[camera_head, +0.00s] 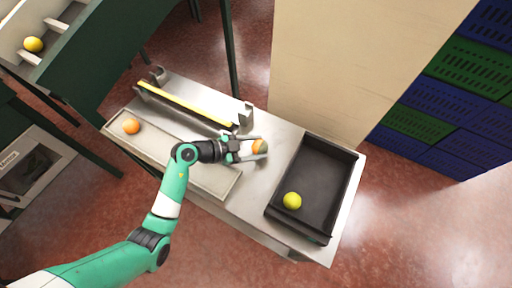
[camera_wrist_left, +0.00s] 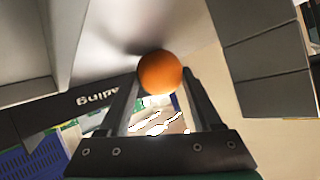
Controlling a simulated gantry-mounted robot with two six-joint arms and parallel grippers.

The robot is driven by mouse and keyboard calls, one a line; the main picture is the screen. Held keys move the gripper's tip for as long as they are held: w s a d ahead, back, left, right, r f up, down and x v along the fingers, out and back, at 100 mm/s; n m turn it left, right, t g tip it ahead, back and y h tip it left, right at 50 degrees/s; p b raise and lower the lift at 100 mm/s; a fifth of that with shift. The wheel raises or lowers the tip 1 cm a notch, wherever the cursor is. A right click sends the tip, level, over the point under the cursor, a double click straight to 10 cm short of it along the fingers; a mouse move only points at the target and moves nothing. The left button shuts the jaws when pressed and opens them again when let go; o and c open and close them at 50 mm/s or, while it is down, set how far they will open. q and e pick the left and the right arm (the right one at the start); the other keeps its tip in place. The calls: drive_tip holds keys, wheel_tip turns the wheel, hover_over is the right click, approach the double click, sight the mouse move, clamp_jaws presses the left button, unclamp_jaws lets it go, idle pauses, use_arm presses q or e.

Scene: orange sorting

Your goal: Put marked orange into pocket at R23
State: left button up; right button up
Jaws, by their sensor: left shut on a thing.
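My left gripper (camera_head: 258,150) is above the metal table, between the long shallow tray and the black bin. It is shut on an orange (camera_head: 260,146), which shows between its fingers and also in the left wrist view (camera_wrist_left: 160,73). In the head view this orange looks orange with a greenish patch, partly hidden by the fingers. Another orange (camera_head: 131,126) lies at the left end of the shallow tray (camera_head: 216,186). I cannot make out a mark on it or any pocket labelled R23. My right gripper does not show.
A black bin (camera_head: 279,211) on the table's right holds a yellow-green fruit (camera_head: 292,201). A metal fixture with a yellow strip (camera_head: 185,104) stands behind the shallow tray. Blue and green crates (camera_head: 455,111) are stacked at right. Another yellow fruit (camera_head: 33,45) sits on a rack at upper left.

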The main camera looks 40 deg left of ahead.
use_arm(q)
drive_tip(key=o, duration=1.4)
drive_tip(key=shift+f, duration=0.15)
drive_tip(key=shift+s+r, duration=0.15)
drive_tip(key=shift+r, duration=0.15)
drive_tip(key=p+v, duration=0.5)
drive_tip(key=v, duration=0.6)
drive_tip(key=shift+s+a+r, duration=0.1)
drive_tip(key=shift+s+a, duration=0.05)
drive_tip(key=shift+s, duration=0.15)
